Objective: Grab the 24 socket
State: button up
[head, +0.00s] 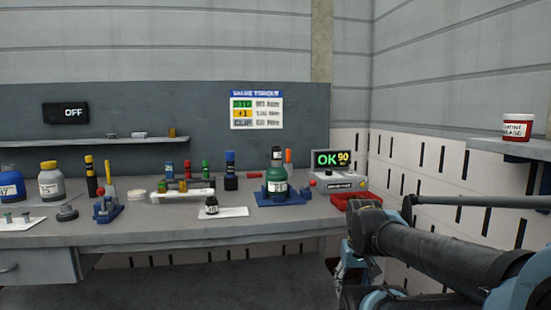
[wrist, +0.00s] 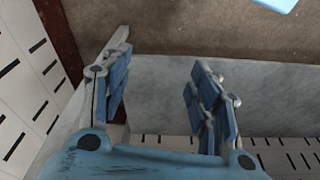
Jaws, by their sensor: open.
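I cannot make out a 24 marking on any socket. A small black piece with a pale label (head: 211,206) stands on a white sheet at the middle of the bench. Small grey metal pieces (head: 25,217) stand on another white sheet at the far left; their sizes are unreadable. My gripper (wrist: 162,88) is open in the wrist view, with nothing between its two blue fingers. In the head view my arm is at the lower right, by the bench's right end and away from both sheets.
A green bottle (head: 277,182) stands in a blue fixture. A display box reading OK 90 (head: 338,182) and a red tray (head: 355,201) are at the bench's right end. Coloured-top tools stand along the back. Bare bench (head: 150,229) shows along the front.

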aim_at(277, 149)
jog(key=u, duration=1.65)
jog(key=k, duration=1.3)
jog(key=z, duration=1.15)
jog(key=i, duration=1)
